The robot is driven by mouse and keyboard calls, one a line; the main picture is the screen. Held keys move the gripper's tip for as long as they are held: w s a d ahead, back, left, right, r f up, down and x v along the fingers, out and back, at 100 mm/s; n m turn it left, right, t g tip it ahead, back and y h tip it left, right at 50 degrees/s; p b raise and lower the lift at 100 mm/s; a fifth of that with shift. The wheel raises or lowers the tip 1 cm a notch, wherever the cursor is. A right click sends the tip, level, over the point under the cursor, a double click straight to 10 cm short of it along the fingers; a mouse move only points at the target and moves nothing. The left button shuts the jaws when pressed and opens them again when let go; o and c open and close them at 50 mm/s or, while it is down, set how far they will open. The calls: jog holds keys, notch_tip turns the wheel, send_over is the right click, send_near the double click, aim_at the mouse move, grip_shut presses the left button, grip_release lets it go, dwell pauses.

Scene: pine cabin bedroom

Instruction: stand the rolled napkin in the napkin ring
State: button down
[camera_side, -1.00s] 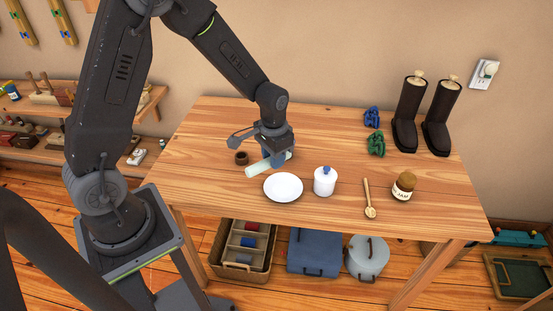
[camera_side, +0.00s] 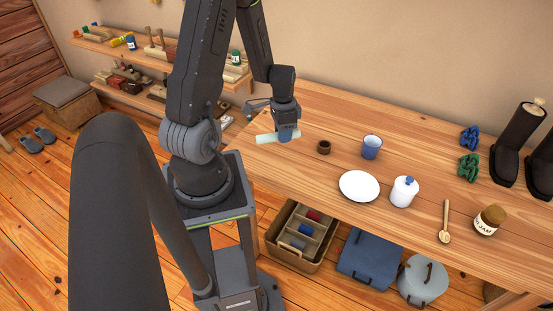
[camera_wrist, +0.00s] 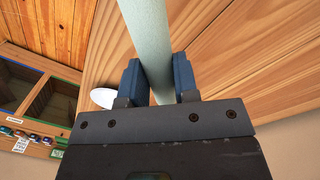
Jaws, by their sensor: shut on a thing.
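My gripper (camera_side: 285,138) is shut on the rolled napkin (camera_side: 265,138), a pale green roll. The napkin lies sideways across the jaws near the table's left end. In the wrist view, the napkin (camera_wrist: 147,30) passes between the two blue fingers of my gripper (camera_wrist: 160,80), its near end hidden by the gripper body. I cannot tell its exact height above the table. The napkin ring (camera_side: 323,147), small and dark brown, stands on the table to the right of my gripper, apart from the napkin and empty as far as I can see.
Boots (camera_side: 519,145) stand far right. The table (camera_side: 400,115) is clear behind the cup.

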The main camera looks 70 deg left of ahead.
aim_at(281, 159)
jog(key=f, duration=0.3)
jog(key=shift+s+a+f, duration=0.1)
jog(key=shift+s+f, duration=0.1)
jog(key=shift+s, duration=0.15)
jog(key=shift+w+f, duration=0.1)
jog(key=shift+f, duration=2.25)
jog(key=shift+f, duration=0.15)
jog(key=c, duration=0.9)
grip_release()
jog(key=shift+o, duration=0.2)
jog(key=shift+a+r, duration=0.1)
jog(key=shift+r, duration=0.1)
